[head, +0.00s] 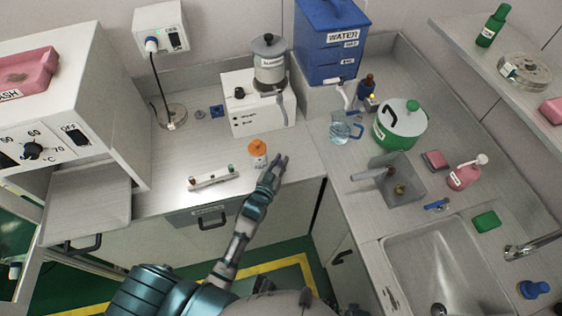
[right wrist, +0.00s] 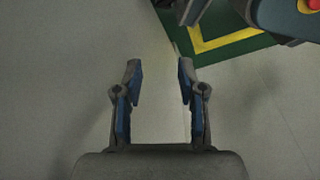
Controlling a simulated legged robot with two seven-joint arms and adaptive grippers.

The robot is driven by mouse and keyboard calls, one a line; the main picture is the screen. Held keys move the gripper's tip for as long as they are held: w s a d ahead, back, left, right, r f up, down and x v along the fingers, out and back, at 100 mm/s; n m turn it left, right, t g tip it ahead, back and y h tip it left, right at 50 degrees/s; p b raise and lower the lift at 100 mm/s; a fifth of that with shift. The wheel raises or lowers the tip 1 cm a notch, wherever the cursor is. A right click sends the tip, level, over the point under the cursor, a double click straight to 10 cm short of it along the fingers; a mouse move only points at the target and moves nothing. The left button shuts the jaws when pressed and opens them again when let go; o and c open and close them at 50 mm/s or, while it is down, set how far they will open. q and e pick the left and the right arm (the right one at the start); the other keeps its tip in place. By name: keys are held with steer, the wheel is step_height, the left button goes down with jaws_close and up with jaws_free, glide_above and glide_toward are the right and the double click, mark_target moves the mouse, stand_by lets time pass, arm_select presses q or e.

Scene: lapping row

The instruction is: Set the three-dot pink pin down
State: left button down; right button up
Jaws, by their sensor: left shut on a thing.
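My left gripper (head: 276,165) is over the front edge of the worktop, just right of a small white bottle with an orange cap (head: 258,149). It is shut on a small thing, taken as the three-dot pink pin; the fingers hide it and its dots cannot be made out. A pale rack (head: 213,179) with several small coloured tops lies on the worktop left of the gripper.
A white box with a metal pot (head: 269,66) stands behind the gripper. The oven's lowered door (head: 88,203) is at the left. A grey open box (head: 400,180), a green pot (head: 400,125) and a sink (head: 440,265) are at the right. Worktop between rack and bottle is clear.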

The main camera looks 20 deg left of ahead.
arm_select(q)
steer(key=shift+a, duration=0.15)
steer(key=c, duration=1.1)
jaws_free()
steer(key=shift+a+f, duration=0.1)
steer(key=shift+d, duration=0.2)
